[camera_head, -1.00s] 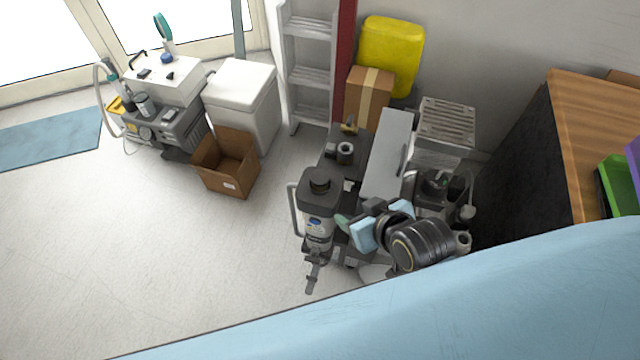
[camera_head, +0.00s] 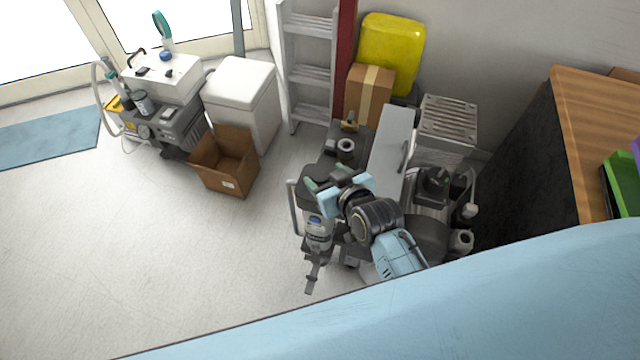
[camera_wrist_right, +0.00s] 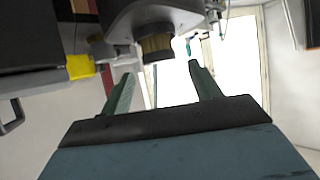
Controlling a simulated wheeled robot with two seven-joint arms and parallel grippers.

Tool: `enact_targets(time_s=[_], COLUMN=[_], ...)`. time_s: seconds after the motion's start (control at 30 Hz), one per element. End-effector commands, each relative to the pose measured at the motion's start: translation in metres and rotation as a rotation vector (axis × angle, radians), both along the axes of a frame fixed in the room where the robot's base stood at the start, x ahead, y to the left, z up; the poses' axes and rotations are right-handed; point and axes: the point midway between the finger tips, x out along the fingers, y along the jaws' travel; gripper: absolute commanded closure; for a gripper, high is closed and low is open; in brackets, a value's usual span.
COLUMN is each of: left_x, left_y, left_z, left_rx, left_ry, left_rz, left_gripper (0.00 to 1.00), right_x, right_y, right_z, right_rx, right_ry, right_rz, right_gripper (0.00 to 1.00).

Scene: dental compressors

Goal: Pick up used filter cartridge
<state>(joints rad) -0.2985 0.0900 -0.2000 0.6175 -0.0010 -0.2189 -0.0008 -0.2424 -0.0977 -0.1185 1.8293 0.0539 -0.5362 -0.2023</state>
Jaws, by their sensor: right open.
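A tan ribbed cylinder (camera_wrist_right: 156,46), which looks like the used filter cartridge, sticks out of a dark round housing in the right wrist view. My right gripper (camera_wrist_right: 160,72) is open, its two green fingers on either side of the cylinder's line, with the cylinder just above the fingertips in the picture. I see no contact. The cartridge cannot be made out there. My left gripper is not in view.
An open cardboard box (camera_head: 226,165) stands on the floor left of the compressors. A grey panel with a handle (camera_head: 390,150) and a dark motor unit (camera_head: 437,185) are close to my right arm. The floor at left is mostly clear.

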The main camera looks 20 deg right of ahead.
Motion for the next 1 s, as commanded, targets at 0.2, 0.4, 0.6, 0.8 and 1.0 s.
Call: enact_targets(time_s=[0.2, 0.4, 0.6, 0.8, 1.0], left_x=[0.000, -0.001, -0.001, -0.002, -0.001], left_y=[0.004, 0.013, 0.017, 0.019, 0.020], left_z=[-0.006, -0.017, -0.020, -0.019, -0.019], left_rx=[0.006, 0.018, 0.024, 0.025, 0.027], left_ry=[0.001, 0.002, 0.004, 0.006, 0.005], left_rz=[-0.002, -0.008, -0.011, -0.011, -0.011], left_gripper=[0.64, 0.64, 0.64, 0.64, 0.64], right_x=[0.013, 0.035, 0.047, 0.047, 0.047], right_y=[0.003, 0.008, 0.010, 0.010, 0.010], right_z=[-0.010, -0.032, -0.037, -0.037, -0.037], right_rx=[0.002, 0.001, 0.001, 0.001, 0.001], right_ry=[-0.001, -0.001, -0.001, 0.000, 0.000], right_rz=[-0.001, -0.001, 0.000, 0.000, 0.000], right_gripper=[0.38, 0.38, 0.38, 0.39, 0.65])
